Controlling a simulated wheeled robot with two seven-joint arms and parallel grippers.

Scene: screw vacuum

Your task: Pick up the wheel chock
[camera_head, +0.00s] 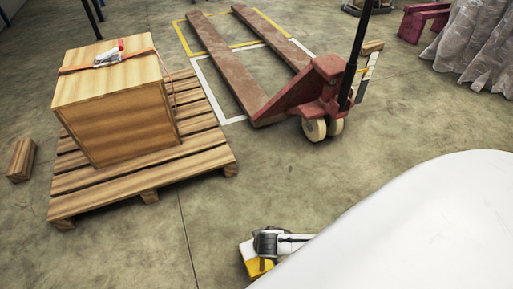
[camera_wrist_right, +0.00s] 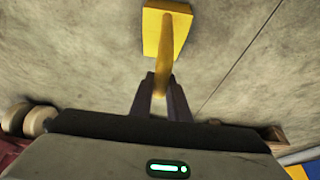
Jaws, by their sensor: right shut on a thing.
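The yellow wheel chock (camera_head: 259,268) shows at the bottom middle of the head view, partly hidden by my right gripper (camera_head: 266,246). In the right wrist view the chock (camera_wrist_right: 165,30) is a yellow block with a narrow bar running toward me. The dark fingers of my right gripper (camera_wrist_right: 160,88) are shut on this bar, one on each side. I cannot tell whether the chock touches the floor. My left gripper is in neither view.
A wooden crate (camera_head: 115,110) with an orange strap stands on a pallet (camera_head: 205,150) at left. A wood block (camera_head: 21,160) lies beside it. A red pallet jack (camera_head: 300,95) stands at the back middle. The floor between them is clear.

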